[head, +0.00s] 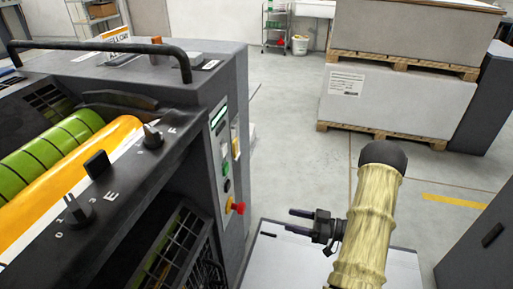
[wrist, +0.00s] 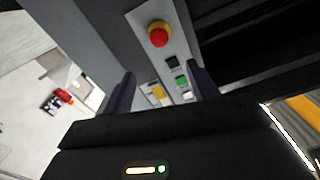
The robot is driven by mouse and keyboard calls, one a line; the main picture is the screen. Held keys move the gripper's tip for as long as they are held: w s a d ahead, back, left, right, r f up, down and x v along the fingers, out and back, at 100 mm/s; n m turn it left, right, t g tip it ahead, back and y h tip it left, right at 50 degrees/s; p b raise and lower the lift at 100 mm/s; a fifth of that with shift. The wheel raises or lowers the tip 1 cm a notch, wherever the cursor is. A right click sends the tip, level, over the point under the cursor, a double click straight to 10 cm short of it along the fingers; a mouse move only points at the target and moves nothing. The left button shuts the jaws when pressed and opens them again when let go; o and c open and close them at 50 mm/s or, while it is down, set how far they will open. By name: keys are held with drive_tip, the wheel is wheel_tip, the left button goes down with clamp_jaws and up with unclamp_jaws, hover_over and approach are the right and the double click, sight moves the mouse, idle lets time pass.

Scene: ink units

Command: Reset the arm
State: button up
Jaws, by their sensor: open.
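My arm (head: 365,225) rises at the lower right of the head view, in a pale yellow ribbed cover with a black cap. My gripper (head: 300,225) points left from it, toward the side of the ink unit (head: 222,130), apart from it. The gripper is open and empty. In the wrist view, the two dark fingers of my gripper (wrist: 160,88) stand apart, with the control panel (wrist: 150,17) beyond them. A red stop button (wrist: 158,34) sits on this panel above the fingertips. The red button also shows in the head view (head: 237,208).
The ink unit's green roller (head: 50,145) and yellow roller (head: 85,175) lie at the left, behind knobs. Stacked paper on pallets (head: 395,105) stands at the back right. A grey cabinet (head: 480,240) is at the lower right. Grey floor (head: 285,130) is clear between.

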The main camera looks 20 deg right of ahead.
drive_tip(key=shift+w, duration=0.1)
drive_tip(key=w+a+r+m+h, duration=0.2)
drive_tip(key=w+r+m+h, duration=0.2)
drive_tip(key=w+r+h, duration=0.65)
drive_tip(key=s+a+r+m+g+h, duration=0.1)
drive_tip(key=s+a+m+g+h, duration=0.3)
drive_tip(key=s, duration=0.7)
drive_tip(key=s+a+r+m+g+h, duration=0.1)
drive_tip(key=s+a+g, duration=0.1)
drive_tip(key=s+a, duration=0.6)
drive_tip(key=w+d+p+v, duration=0.1)
drive_tip(key=w+p+v, duration=0.1)
drive_tip(key=p+v, duration=1)
drive_tip(key=w+d+r+p+v, duration=0.1)
drive_tip(key=w+p+v, duration=0.2)
drive_tip(key=p+v, duration=0.9)
drive_tip(key=w+d+r+p+v, duration=0.1)
drive_tip(key=w+p+v, duration=0.1)
drive_tip(key=p+v, duration=1.1)
drive_tip(key=shift+w+g+p, duration=0.3)
drive_tip(key=shift+w+p, duration=0.1)
drive_tip(key=shift+p, duration=0.15)
drive_tip(key=shift+a, duration=0.1)
drive_tip(key=shift+s+a, duration=0.1)
drive_tip(key=shift+s, duration=0.05)
